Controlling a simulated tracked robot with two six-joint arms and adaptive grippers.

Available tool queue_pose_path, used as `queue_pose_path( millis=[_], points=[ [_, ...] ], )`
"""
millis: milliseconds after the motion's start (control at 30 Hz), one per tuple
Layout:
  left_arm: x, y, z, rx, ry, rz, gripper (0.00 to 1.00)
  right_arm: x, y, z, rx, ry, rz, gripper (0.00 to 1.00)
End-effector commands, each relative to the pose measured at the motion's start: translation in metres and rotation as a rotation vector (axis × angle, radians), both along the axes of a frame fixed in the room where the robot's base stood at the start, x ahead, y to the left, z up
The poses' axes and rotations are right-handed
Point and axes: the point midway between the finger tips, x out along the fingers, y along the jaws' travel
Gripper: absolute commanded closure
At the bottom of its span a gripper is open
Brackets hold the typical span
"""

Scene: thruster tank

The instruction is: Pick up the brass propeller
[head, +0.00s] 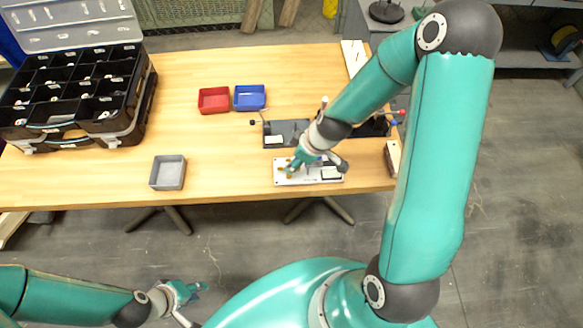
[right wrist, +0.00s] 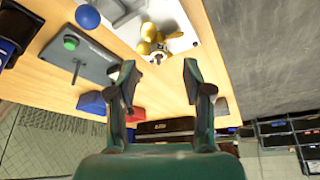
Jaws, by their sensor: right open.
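The brass propeller (right wrist: 152,44) stands at the edge of a white plate (right wrist: 185,30) in the right wrist view, beyond my right fingertips and roughly between them. My right gripper (right wrist: 158,76) is open and empty, with a gap to the propeller. In the head view, the right gripper (head: 297,163) is low over the left end of the white plate (head: 325,173). It partly hides the propeller, a small brass patch (head: 285,171). My left gripper (head: 188,292) is off the table's front edge at the lower left; its finger opening is unclear.
A dark fixture (head: 284,133) with levers stands just behind the plate. A red bin (head: 214,100), a blue bin (head: 250,97) and a grey bin (head: 168,173) sit on the wooden table. A black compartment case (head: 75,140) fills the left.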

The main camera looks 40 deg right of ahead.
Motion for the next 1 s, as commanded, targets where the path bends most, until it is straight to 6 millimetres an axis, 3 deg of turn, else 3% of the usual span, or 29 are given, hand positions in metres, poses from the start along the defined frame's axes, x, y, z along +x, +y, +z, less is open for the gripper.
queue_pose_path(
  millis=[167, 300, 567, 867, 1000],
  points=[
    [0.000, 0.000, -0.022, 0.000, 0.000, 0.000, 0.73, 0.007, 0.003, -0.030, 0.001, 0.002, 0.002, 0.50],
    [0.000, 0.000, -0.029, 0.000, 0.000, 0.000, 0.73, 0.012, 0.006, -0.043, 0.001, 0.002, 0.002, 0.50],
    [0.000, 0.000, -0.028, 0.000, 0.000, 0.000, 0.73, 0.014, 0.006, -0.043, 0.000, 0.000, -0.001, 0.50],
    [0.000, 0.000, -0.028, 0.000, 0.000, 0.000, 0.73, 0.014, 0.006, -0.043, 0.000, 0.000, -0.001, 0.98],
    [0.000, 0.000, -0.028, 0.000, 0.000, 0.000, 0.73, 0.013, 0.006, -0.044, 0.001, 0.002, -0.001, 1.00]
  ],
)
